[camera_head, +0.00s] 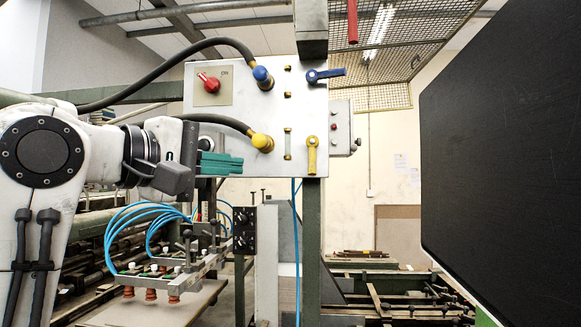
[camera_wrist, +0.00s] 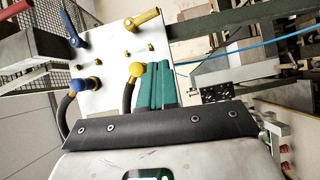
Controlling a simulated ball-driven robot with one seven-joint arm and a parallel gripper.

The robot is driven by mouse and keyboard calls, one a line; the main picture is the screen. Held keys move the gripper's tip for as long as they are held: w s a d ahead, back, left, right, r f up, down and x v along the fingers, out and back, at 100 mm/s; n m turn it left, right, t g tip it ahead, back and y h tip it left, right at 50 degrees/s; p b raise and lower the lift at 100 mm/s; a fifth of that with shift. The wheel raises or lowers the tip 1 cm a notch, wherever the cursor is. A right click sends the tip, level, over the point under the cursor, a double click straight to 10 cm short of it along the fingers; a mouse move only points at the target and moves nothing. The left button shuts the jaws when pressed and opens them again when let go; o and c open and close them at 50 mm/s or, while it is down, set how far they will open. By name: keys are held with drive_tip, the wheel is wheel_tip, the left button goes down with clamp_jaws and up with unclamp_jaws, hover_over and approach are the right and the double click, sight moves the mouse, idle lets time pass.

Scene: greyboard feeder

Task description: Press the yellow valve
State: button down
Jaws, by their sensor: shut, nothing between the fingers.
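The yellow valve (camera_head: 312,155) is a lever handle at the lower right of a white panel (camera_head: 235,110). Its handle hangs down in the head view. In the wrist view the yellow valve (camera_wrist: 143,19) is at the top, beyond my fingertips. My gripper (camera_head: 241,164) has green fingers and is shut and empty. In the head view it is left of the yellow valve, at about its height, with a visible gap between them. In the wrist view my gripper (camera_wrist: 157,64) appears beside a yellow hose fitting (camera_wrist: 137,69) on the panel.
A blue lever (camera_head: 325,75) sits above the yellow valve. A red switch (camera_head: 209,83) and a blue hose fitting (camera_head: 262,76) are on the panel's upper left. Black hoses (camera_head: 160,72) curve near my arm. A suction-cup frame (camera_head: 170,275) is below. A dark panel (camera_head: 500,150) stands at right.

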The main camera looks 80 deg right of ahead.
sight(312, 158)
drive_tip(key=shift+s+d+f+p, duration=0.15)
drive_tip(key=shift+s+d+p, duration=1.1)
drive_tip(key=shift+s+d, duration=0.8)
drive_tip(key=shift+s+d+f+p, duration=0.15)
drive_tip(key=shift+s+d+p, duration=1.1)
drive_tip(key=shift+s+d, duration=0.75)
drive_tip(key=shift+w+f+b, duration=0.1)
drive_tip(key=shift+f+b, duration=0.05)
drive_tip(key=shift+b, duration=0.15)
